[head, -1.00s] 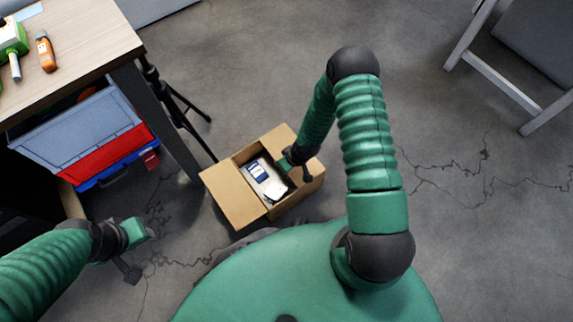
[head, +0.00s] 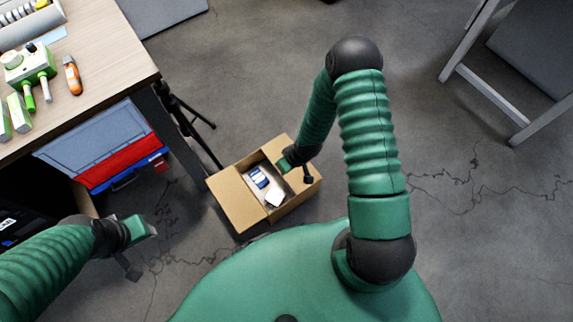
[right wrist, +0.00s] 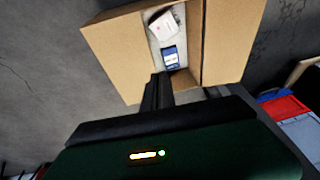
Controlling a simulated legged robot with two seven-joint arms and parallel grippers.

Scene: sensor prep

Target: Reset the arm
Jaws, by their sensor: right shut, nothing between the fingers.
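My right gripper (head: 284,164) hangs over the right part of an open cardboard box (head: 237,198) on the floor. In the right wrist view its dark fingers (right wrist: 158,88) are shut and empty, pointing at the box (right wrist: 115,55). Inside the box lies a white package with a blue label (head: 259,178), which also shows in the right wrist view (right wrist: 171,57). A white piece (right wrist: 164,27) lies beside the label there. My left gripper (head: 146,229) is at the lower left over bare floor; its fingers are too small to judge.
A wooden table (head: 105,60) with green and white devices (head: 30,65) and an orange tool (head: 72,75) stands upper left. A blue and red crate (head: 105,145) is under it. A black tripod (head: 190,115) stands left of the box. A chair frame (head: 490,95) is upper right.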

